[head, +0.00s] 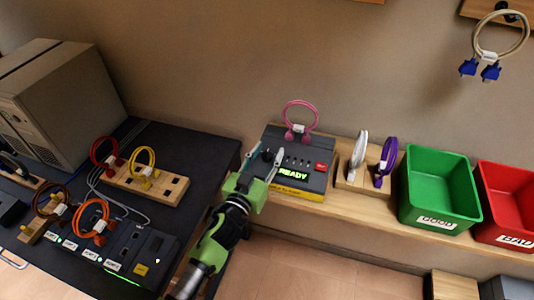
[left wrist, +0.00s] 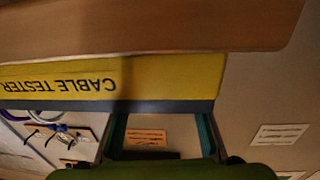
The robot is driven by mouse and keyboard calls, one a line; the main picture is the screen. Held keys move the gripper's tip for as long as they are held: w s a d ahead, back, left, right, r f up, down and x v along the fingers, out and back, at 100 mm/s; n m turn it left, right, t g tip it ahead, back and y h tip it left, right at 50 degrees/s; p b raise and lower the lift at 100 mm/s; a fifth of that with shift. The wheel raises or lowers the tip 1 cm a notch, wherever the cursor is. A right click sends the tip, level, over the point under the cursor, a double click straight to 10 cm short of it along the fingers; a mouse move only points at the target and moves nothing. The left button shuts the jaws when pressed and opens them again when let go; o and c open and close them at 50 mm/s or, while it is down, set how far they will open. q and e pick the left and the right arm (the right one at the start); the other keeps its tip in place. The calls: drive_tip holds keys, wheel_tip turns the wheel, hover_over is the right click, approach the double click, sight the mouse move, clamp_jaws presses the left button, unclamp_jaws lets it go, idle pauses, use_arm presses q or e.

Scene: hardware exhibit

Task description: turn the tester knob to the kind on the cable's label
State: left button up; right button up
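The cable tester (head: 318,180) is a dark box with a yellow front on the wooden shelf; its green display reads READY. Its yellow CABLE TESTER front (left wrist: 170,78) shows upside down in the left wrist view. A small dark round part, apparently the knob (head: 267,155), is partly hidden by my left gripper (head: 266,152). That gripper is open, its fingers apart at the tester's left end; contact cannot be told. A pink cable (head: 299,107) stands at the tester's back, its white label too small to read. My right gripper is out of view.
Right of the tester stand a white and a purple cable (head: 388,158), then a green GOOD bin (head: 440,185) and a red BAD bin (head: 508,195). The dark table (head: 185,145) at left holds a computer case (head: 60,105) and several cables. A beige cable (head: 478,40) hangs upper right.

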use_arm(q)
clamp_jaws()
